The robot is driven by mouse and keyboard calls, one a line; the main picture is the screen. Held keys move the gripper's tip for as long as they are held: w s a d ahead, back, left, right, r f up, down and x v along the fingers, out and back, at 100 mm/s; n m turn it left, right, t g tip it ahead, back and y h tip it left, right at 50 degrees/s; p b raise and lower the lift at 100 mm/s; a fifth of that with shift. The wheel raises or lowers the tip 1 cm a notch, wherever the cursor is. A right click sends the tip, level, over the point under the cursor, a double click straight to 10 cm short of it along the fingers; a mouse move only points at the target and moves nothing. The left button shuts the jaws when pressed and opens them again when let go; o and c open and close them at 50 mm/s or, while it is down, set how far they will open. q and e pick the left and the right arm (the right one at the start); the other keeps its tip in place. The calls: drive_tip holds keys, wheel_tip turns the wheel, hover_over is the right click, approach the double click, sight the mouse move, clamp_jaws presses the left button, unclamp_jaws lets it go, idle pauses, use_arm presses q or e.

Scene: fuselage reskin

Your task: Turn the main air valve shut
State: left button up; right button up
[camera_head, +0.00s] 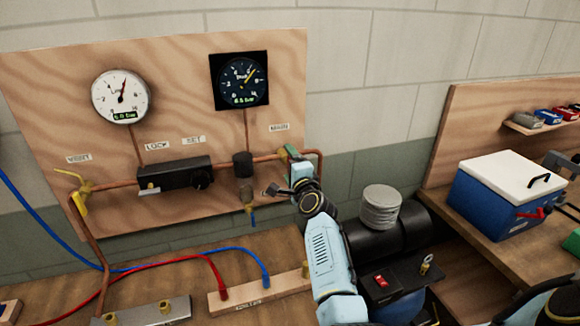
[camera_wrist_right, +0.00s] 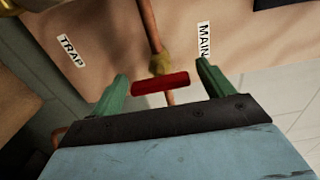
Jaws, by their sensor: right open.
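The main air valve shows in the right wrist view as a red bar handle (camera_wrist_right: 160,83) on a brass body (camera_wrist_right: 159,62) on the copper pipe, beside the MAIN label (camera_wrist_right: 204,40). My right gripper (camera_wrist_right: 163,72) is open. Its two green fingers stand on either side of the handle, with a visible gap at each end. The handle's length runs from finger to finger. In the head view, my right gripper (camera_head: 288,157) is at the pipe's right end, below the MAIN label (camera_head: 279,127), and hides the valve. My left gripper is not in view.
The plywood board carries a white gauge (camera_head: 121,96), a black gauge (camera_head: 239,80), a dark manifold block (camera_head: 174,175) and a yellow-handled valve (camera_head: 80,202) at left. A small drain valve (camera_head: 249,200) hangs near my right wrist. A blue box (camera_head: 500,205) stands on the right bench.

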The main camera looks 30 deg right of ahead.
drive_tip(key=v, duration=1.3)
drive_tip(key=shift+s+a+b, duration=0.15)
drive_tip(key=shift+b, duration=0.15)
